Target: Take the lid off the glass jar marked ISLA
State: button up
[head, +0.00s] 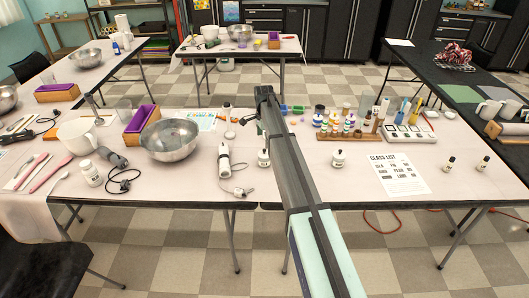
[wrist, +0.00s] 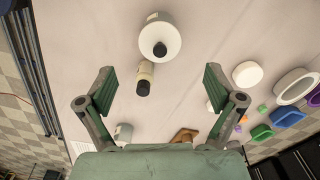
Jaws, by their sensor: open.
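I cannot read ISLA on either. In the wrist view a white rounded container with a black top (wrist: 160,30) lies ahead of my fingers, and a small bottle with a pale label and black cap (wrist: 144,78) is nearer, between the finger lines. My gripper (wrist: 160,85) is open and empty, its fingers spread wide. In the head view my arm hides part of the table.
A class list sheet (head: 399,174) lies right of the containers. A wooden rack of several small bottles (head: 350,133) stands behind. A steel bowl (head: 169,139) and a white cylindrical tool (head: 224,162) are to the left. A white disc (wrist: 247,74) and coloured trays (wrist: 287,118) lie right in the wrist view.

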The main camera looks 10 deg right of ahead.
aim_at(264, 150)
jog(key=shift+d+f+p, duration=0.1)
jog(key=shift+f+p, duration=1.3)
jog(key=shift+f, duration=1.9)
jog(key=shift+s+r, duration=0.1)
jog(key=c, duration=1.4)
jog(key=shift+c, duration=1.3)
jog(key=shift+c, duration=0.4)
